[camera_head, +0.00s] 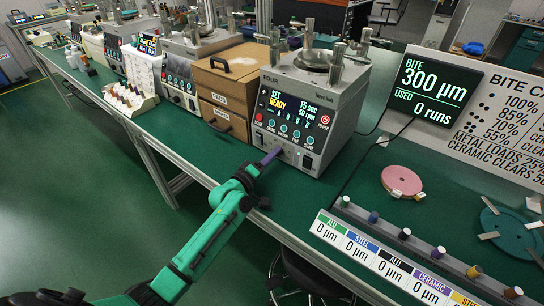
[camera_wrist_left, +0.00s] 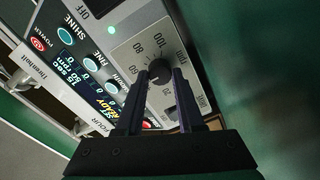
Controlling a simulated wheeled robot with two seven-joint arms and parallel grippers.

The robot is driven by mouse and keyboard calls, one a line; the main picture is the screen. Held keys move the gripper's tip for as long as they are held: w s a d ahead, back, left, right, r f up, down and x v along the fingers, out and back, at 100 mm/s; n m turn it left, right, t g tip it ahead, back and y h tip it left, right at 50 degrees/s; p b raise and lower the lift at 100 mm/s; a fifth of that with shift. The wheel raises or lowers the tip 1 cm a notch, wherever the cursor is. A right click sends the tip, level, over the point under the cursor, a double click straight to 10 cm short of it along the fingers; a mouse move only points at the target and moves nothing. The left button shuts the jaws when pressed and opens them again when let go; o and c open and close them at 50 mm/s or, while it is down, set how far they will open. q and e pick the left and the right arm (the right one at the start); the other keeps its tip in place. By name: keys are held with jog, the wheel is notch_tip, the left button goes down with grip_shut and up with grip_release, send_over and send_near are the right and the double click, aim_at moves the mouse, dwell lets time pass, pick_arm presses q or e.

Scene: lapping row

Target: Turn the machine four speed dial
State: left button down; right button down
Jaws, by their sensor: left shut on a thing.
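Machine four (camera_head: 345,95), a grey box with a round lapping plate on top, stands on the green bench. Its dark screen (camera_head: 290,110) reads SET READY, 15 sec, 50 rpm. My green left arm reaches its lower front, and the left gripper (camera_head: 272,155) is at the panel there. In the left wrist view, the black speed dial (camera_wrist_left: 159,72) sits on a light plate (camera_wrist_left: 150,45) marked with numbers such as 20, 80 and 100. The left gripper's dark fingers (camera_wrist_left: 160,82) are shut on the dial, one each side, hiding part of it. My right gripper is not in view.
Wooden drawers (camera_head: 225,85) stand left of machine four, with more machines beyond. To the right are a pink disc (camera_head: 401,181), a row of labelled pegs (camera_head: 405,234), a green disc (camera_head: 512,232) and a black BITE display (camera_head: 433,88). A stool (camera_head: 310,280) is below the bench.

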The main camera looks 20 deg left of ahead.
pick_arm(q)
jog(key=shift+f, duration=0.15)
jog(key=c, duration=0.5)
grip_release()
jog(key=v, duration=1.4)
jog(key=shift+s+a, duration=0.1)
jog(key=shift+s, duration=0.2)
